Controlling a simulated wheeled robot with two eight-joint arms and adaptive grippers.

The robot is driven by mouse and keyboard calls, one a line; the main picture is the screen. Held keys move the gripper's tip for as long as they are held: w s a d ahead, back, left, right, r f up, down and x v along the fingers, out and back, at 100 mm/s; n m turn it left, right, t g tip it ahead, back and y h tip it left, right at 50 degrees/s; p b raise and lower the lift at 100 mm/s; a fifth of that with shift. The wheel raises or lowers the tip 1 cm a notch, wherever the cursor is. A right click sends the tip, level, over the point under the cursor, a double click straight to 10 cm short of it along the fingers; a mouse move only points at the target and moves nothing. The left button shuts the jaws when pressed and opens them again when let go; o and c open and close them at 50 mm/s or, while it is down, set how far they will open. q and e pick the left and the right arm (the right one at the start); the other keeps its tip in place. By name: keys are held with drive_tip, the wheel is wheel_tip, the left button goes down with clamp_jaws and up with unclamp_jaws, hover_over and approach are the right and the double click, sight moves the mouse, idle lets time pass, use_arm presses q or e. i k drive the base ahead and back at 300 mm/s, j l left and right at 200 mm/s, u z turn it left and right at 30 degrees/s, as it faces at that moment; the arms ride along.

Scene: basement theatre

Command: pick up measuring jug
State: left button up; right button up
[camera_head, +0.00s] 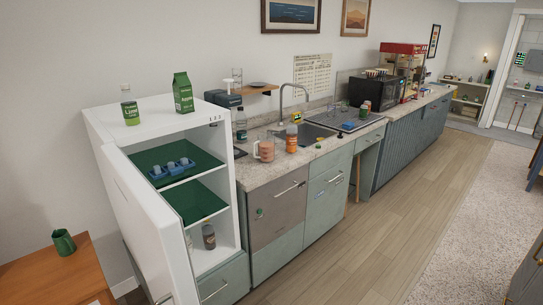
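The measuring jug (264,149) is a clear jug with reddish markings and a handle on its left side. It stands upright on the speckled counter (258,173), near the front edge, between the fridge and the sink. An orange bottle (291,139) stands just to its right. Neither of my grippers shows in the head view, so their state is hidden.
A white fridge (150,122) with its door (147,225) open stands left of the counter. A sink (306,134) with a tall faucet lies behind the orange bottle. A wooden table (50,282) with a green mug (63,242) is at lower left. The wooden floor (375,235) before the cabinets is clear.

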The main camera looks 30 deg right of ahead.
sight(266, 140)
drive_tip(key=k+z, duration=0.25)
drive_tip(key=z, duration=0.2)
drive_tip(key=k+l+z, duration=0.15)
drive_tip(key=k+z, duration=0.25)
drive_tip(key=i+l+z, duration=0.1)
drive_tip(key=i+l, duration=0.15)
drive_tip(key=i, duration=0.65)
drive_tip(key=i+l+z, duration=0.1)
drive_tip(key=i, duration=0.85)
drive_tip(key=i+l+z, duration=0.1)
drive_tip(key=i, duration=0.85)
drive_tip(key=l, duration=0.1)
